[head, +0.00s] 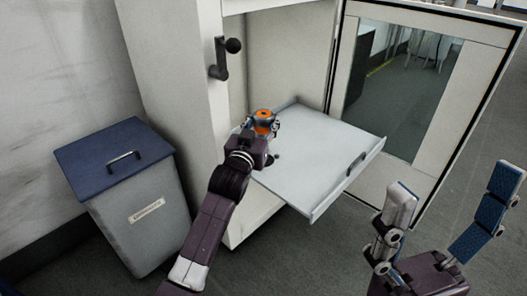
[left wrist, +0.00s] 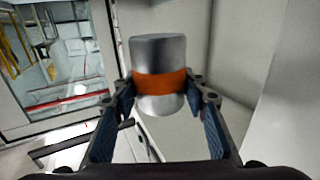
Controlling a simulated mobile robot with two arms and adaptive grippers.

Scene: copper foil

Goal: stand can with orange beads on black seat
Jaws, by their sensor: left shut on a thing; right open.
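My left gripper (head: 262,127) is shut on a silver can with an orange band (left wrist: 160,87). In the head view the can (head: 264,115) shows orange on top, above the left part of the pulled-out white drawer. In the left wrist view the can sits between the two fingertips (left wrist: 162,98). A small dark piece (head: 273,157) shows on the drawer just right of my left wrist; the arm partly covers it, and I cannot tell whether it is the black seat. My right gripper (head: 455,188) is open and empty at the lower right.
The white drawer (head: 335,150) is mostly bare, with low walls and a dark front handle (head: 356,163). A cabinet door with a glass pane (head: 400,85) stands open behind it. A blue-lidded bin (head: 115,150) stands at left. A black-knobbed lever (head: 226,58) sticks out from the cabinet.

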